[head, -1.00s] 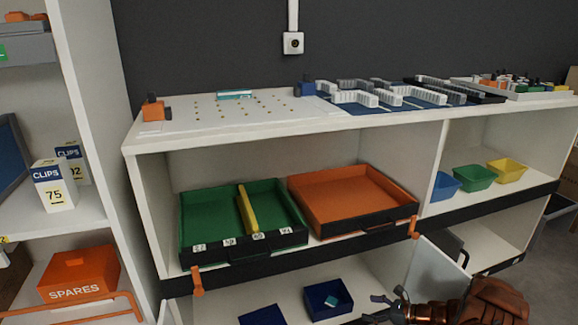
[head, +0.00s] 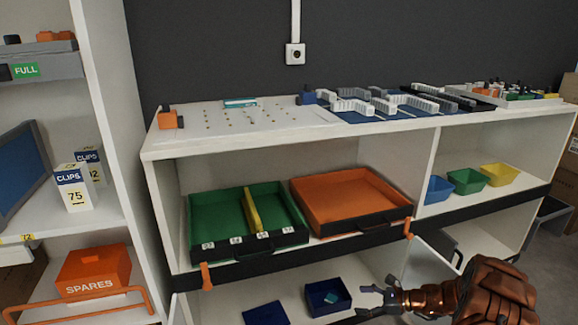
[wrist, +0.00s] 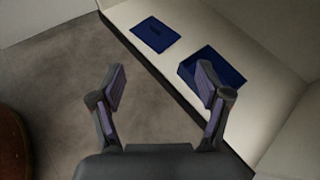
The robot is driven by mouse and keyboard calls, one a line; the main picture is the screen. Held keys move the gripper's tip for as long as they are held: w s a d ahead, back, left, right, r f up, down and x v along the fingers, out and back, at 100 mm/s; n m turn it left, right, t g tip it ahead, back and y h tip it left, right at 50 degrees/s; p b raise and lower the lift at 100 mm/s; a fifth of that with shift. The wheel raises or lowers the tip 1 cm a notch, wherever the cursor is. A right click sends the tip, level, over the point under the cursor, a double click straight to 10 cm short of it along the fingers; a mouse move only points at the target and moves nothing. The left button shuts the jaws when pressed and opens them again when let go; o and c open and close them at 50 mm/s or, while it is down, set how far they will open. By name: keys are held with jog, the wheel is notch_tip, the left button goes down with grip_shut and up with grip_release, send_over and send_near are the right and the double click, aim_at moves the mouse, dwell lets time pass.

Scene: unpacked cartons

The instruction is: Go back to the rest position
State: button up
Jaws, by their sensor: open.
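My gripper (head: 372,300) is at the lower right of the head view, in front of the lower shelf of the white unit. In the wrist view my gripper (wrist: 160,85) has its two fingers spread wide, with nothing between them but grey floor beyond. A dark blue bin (head: 318,308) with a small teal item in it stands on the lower shelf, left of my gripper. It also shows in the wrist view (wrist: 228,68), partly hidden behind the right finger. A flat dark blue piece (head: 265,314) lies left of the bin and shows too in the wrist view (wrist: 155,34).
A green tray (head: 220,206) and an orange tray (head: 350,198) sit on the middle shelf. An open cabinet door (head: 428,272) is close behind my gripper. Small blue, green and yellow bins stand at right. An orange SPARES box (head: 93,272) is on the left rack.

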jog(key=s+a+r+n+g+h+p, duration=0.15)
jog(key=s+a+r+n+p, duration=0.35)
jog(key=r, duration=0.8)
jog(key=s+a+r+n+g+p, duration=0.4)
jog(key=s+r, duration=0.3)
jog(key=r, duration=0.5)
jog(key=s+a+r+n+g+h+p, duration=0.1)
jog(key=s+a+r+n+g+p, duration=0.3)
jog(key=r, duration=0.9)
jog(key=s+d+r+n+t+h+p, duration=0.1)
jog(key=s+d+r+n+h+p, duration=0.15)
jog(key=s+r+p, duration=0.6)
jog(key=s+d+r+n+t+h+p, duration=0.15)
jog(key=s+r+n+h+p, duration=0.35)
jog(key=s+r, duration=0.55)
jog(key=s+d+r+n+h+p, duration=0.1)
jog(key=s+d+r+h+p, duration=0.15)
jog(key=s+r+p, duration=0.7)
notch_tip(320, 180, down, 22)
jog(key=s+g+b, duration=0.1)
jog(key=s+b, duration=0.1)
jog(key=b, duration=1.7)
jog(key=shift+d+b, duration=0.3)
jog(key=shift+d, duration=0.05)
